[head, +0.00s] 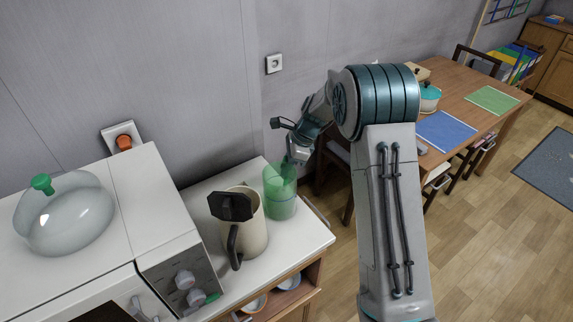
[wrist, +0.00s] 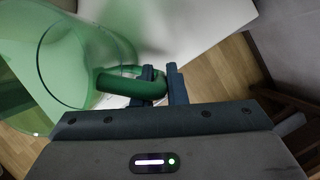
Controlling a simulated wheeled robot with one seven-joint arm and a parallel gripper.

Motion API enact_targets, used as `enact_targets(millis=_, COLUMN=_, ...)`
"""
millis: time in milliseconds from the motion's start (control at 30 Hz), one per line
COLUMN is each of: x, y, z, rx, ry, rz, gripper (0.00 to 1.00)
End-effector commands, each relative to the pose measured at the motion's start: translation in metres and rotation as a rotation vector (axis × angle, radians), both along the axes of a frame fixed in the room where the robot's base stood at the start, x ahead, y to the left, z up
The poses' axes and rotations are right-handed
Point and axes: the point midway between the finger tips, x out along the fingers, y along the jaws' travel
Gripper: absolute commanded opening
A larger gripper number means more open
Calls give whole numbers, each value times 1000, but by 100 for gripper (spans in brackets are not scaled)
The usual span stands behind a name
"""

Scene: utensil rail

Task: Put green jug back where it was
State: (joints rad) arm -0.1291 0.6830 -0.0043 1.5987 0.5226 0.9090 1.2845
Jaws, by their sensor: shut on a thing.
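The green jug (head: 280,192) is see-through and stands upright at the right back part of the white counter top (head: 305,231). In the wrist view the jug (wrist: 75,45) fills the upper left, with its darker green handle (wrist: 120,83) toward me. My gripper (head: 297,155) is at the jug's upper back side in the head view. In the wrist view the fingers of my gripper (wrist: 160,84) are shut on the handle. I cannot tell whether the jug's base touches the counter.
A cream pitcher with a black lid (head: 241,222) stands just left of the jug. A white oven (head: 100,230) with a glass dome (head: 65,215) is farther left. The wall is close behind. A dining table (head: 462,90) stands at the right back.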

Motion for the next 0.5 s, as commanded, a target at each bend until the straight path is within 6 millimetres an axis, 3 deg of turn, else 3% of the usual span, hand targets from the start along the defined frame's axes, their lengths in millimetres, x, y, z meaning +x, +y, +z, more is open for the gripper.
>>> enact_targets(millis=33, x=0, y=0, z=-2, rx=0, ry=1, rz=0, gripper=18)
enact_targets(millis=100, x=0, y=0, z=-1, rx=0, ry=1, rz=0, gripper=34)
enact_targets(millis=500, x=0, y=-3, z=8, rx=0, ry=-1, rz=0, gripper=34)
